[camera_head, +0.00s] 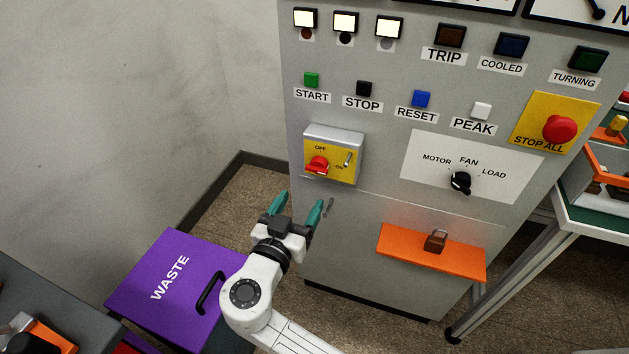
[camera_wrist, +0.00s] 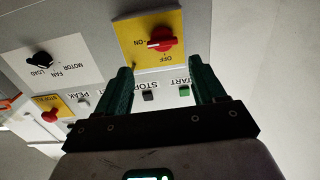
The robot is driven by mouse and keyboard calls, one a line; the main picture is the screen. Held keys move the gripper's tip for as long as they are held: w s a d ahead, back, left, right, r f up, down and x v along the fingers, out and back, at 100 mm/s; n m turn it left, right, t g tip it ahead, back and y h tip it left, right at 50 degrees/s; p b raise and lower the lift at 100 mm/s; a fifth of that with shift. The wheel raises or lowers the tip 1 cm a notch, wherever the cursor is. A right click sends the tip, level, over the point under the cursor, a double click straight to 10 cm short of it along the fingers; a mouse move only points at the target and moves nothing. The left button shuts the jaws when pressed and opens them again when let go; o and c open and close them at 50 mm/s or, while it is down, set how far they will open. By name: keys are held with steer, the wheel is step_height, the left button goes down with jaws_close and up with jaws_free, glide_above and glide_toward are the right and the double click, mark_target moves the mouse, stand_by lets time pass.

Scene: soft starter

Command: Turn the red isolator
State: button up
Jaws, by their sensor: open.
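The red isolator (camera_head: 318,166) is a red knob on a yellow plate marked OFF and ON, set in a grey box on the cabinet front. In the wrist view the isolator (camera_wrist: 162,40) shows upside down, near the top and ahead of the fingers. My gripper (camera_head: 296,203) has two teal fingers, spread apart with nothing between them. It is below and slightly left of the isolator and apart from it. In the wrist view my gripper (camera_wrist: 163,85) frames the lower part of the plate between its fingertips.
The grey cabinet (camera_head: 345,240) carries labelled buttons, a black selector knob (camera_head: 460,183), a red STOP ALL button (camera_head: 559,129) and an orange shelf (camera_head: 430,255). A purple waste bin (camera_head: 160,270) stands at lower left. A table stands at right.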

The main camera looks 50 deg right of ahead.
mark_target(315, 170)
steer(key=x, duration=0.5)
steer(key=p+x, duration=0.1)
steer(key=x, duration=0.4)
steer(key=shift+w+d+r, duration=0.2)
steer(key=shift+w+d, duration=0.05)
steer(key=shift+w, duration=0.05)
steer(key=c, duration=0.8)
